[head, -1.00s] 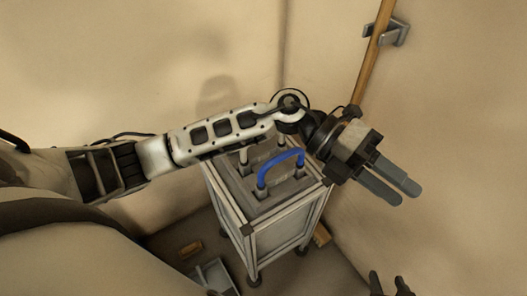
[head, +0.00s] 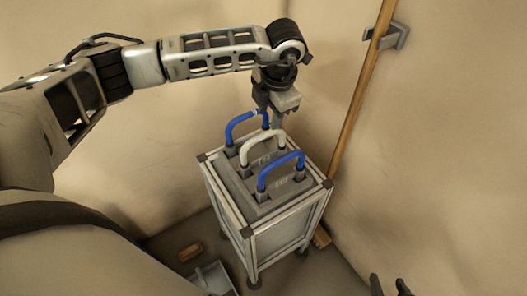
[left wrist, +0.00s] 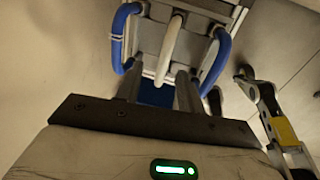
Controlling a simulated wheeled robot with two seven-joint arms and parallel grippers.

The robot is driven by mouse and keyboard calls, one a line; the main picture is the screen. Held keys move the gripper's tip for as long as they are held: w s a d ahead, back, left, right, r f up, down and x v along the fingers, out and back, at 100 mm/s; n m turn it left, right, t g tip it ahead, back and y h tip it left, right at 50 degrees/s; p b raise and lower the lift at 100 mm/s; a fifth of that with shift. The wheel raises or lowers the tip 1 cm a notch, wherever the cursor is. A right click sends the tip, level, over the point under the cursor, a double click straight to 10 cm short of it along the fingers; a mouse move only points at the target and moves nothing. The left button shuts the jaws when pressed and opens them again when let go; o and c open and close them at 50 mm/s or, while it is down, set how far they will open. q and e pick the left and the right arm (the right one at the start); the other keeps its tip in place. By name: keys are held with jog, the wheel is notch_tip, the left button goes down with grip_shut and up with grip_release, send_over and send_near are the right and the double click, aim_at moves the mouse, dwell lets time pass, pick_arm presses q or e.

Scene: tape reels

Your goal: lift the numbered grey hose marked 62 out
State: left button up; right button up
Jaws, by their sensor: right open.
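A pale grey hose (head: 262,137) forms an upright arch in the middle of the cart's top, between two blue hoses. It also shows in the left wrist view (left wrist: 169,48). No number is legible on it. My left gripper (head: 277,118) points down above the back of the cart, close to the rear blue hose (head: 238,124) and behind the grey hose. In the left wrist view its two fingers (left wrist: 158,90) stand apart, with nothing clearly held between them. My right gripper (head: 390,285) shows only partly at the bottom right edge, open and away from the cart.
The front blue hose (head: 280,164) stands beside the grey one on the framed cart (head: 283,236). A wooden pole (head: 356,112) leans by a wall bracket (head: 394,36) at right. A grey tray (head: 213,278) and a wooden block (head: 190,252) lie on the floor at left.

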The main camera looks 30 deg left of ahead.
aim_at(267, 132)
pick_arm(q)
jog(key=x, duration=0.2)
jog(key=shift+f, duration=0.4)
jog(key=x, duration=0.2)
jog(key=p+x, duration=0.1)
jog(key=x, duration=0.1)
jog(key=shift+s+d+f, duration=0.15)
jog(key=shift+s+d, duration=0.05)
jog(key=shift+s, duration=0.05)
jog(key=shift+f, duration=0.55)
jog(key=shift+w+a, duration=0.1)
grip_shut()
